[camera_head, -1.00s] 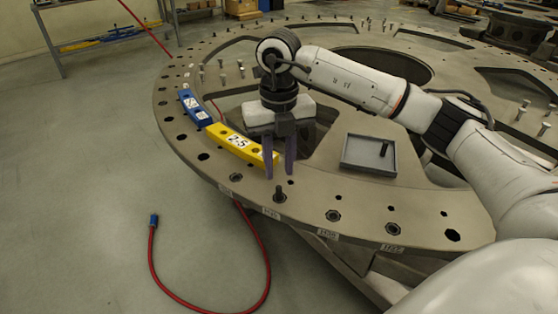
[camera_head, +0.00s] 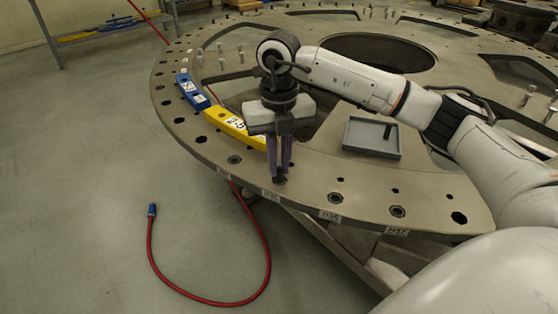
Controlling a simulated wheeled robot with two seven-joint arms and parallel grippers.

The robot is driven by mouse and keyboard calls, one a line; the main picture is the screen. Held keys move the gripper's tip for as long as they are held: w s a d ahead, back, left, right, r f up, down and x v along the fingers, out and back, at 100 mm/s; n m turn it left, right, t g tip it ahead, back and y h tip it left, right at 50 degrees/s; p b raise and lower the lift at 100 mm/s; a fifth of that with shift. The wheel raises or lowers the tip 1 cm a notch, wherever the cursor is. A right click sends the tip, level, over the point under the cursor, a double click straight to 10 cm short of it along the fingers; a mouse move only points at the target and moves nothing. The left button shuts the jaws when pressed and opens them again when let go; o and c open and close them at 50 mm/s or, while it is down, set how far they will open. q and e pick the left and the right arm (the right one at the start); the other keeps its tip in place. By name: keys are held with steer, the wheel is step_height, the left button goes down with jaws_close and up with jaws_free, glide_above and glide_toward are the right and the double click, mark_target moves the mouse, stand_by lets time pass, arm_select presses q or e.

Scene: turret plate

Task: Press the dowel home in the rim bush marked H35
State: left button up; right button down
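The bush marked H35 (camera_head: 280,181) is in the near rim of the large turret plate (camera_head: 310,194), above its small label. My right gripper (camera_head: 279,176) points straight down over this bush, with its fingertips at the bush's top. The two purple fingers are close together. The dowel's top is hidden by the fingertips, so I cannot tell whether they hold it or rest on it, nor how deep it sits. My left gripper is out of view.
A blue block (camera_head: 193,91) and a yellow block (camera_head: 227,122) lie along the rim to the left. A grey tray (camera_head: 355,148) with a dark upright pin (camera_head: 388,131) is to the right. Bushes H36 and H37 are free. A red hose (camera_head: 265,262) lies on the floor.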

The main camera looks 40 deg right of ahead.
stand_by(0.5)
steer(key=shift+f, duration=0.45)
stand_by(0.5)
steer(key=shift+f+b, duration=0.4)
steer(key=shift+b, duration=0.1)
stand_by(0.5)
steer(key=c, duration=1.9)
jaws_free()
steer(key=shift+o, duration=0.2)
steer(key=shift+r, duration=0.15)
step_height(320, 180, up, 7)
steer(key=p, duration=0.5)
